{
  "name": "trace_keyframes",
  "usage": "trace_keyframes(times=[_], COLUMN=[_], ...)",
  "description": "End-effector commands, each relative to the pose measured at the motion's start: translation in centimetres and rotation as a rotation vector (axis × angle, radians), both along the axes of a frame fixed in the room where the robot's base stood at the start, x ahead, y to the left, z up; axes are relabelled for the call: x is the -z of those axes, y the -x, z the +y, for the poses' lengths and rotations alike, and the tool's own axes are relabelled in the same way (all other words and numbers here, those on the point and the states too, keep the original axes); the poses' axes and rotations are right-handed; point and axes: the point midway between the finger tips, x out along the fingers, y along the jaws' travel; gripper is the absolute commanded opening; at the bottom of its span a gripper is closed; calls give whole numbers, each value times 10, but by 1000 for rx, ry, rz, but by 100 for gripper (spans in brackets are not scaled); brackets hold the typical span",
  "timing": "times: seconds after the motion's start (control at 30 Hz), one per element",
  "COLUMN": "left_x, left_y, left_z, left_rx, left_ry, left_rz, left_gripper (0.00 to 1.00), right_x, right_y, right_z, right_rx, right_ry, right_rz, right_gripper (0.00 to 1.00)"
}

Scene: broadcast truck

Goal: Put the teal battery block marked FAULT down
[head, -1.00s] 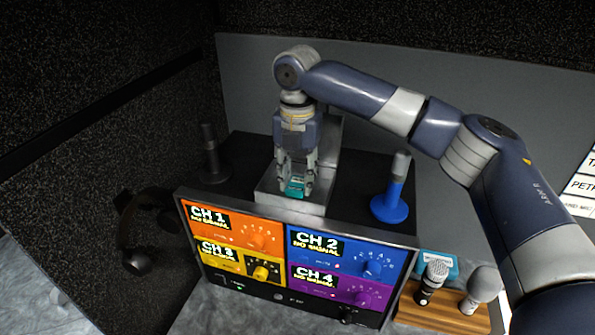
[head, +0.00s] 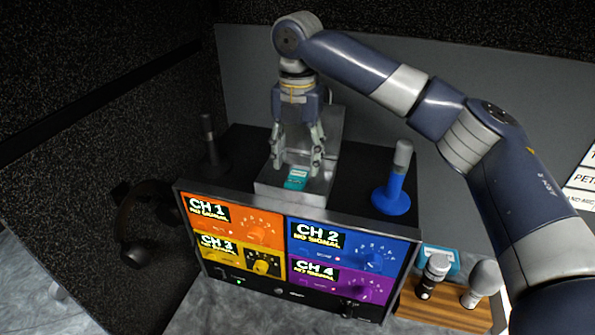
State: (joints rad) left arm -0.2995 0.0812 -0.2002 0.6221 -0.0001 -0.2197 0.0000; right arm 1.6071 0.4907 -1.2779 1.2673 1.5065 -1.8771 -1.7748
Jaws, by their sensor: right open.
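The teal battery block (head: 295,183) rests on the silver metal tray (head: 310,196) on top of the channel unit. It has a pale label that is too small to read. My right gripper (head: 297,163) points down above the block with its fingers spread open, one on each side and apart from it. The gripper holds nothing. My left gripper is not in view.
The channel unit (head: 285,292) has orange, blue, yellow and purple panels with knobs. A blue stand (head: 392,200) is right of the tray, a black stand (head: 210,150) left. Microphones (head: 434,272) stand on a wooden rack (head: 440,312). Headphones (head: 135,225) hang at left.

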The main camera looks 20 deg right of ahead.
Motion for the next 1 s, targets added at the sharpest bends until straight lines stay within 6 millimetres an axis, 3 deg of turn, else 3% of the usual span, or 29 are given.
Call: trace_keyframes(times=[0.03,0.17,0.3,0.4,1.0], left_x=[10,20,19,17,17], left_y=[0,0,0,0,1], left_z=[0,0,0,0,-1], left_rx=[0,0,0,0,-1], left_ry=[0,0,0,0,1], left_rz=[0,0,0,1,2], left_gripper=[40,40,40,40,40], right_x=[-8,-38,-68,-79,-87], right_y=[-1,0,0,0,0], right_z=[2,2,1,0,1], right_rx=[0,-1,0,-1,-2], right_ry=[-3,-3,0,1,0], right_rz=[-4,-4,-4,-1,0], right_gripper=[53,53,53,53,53])
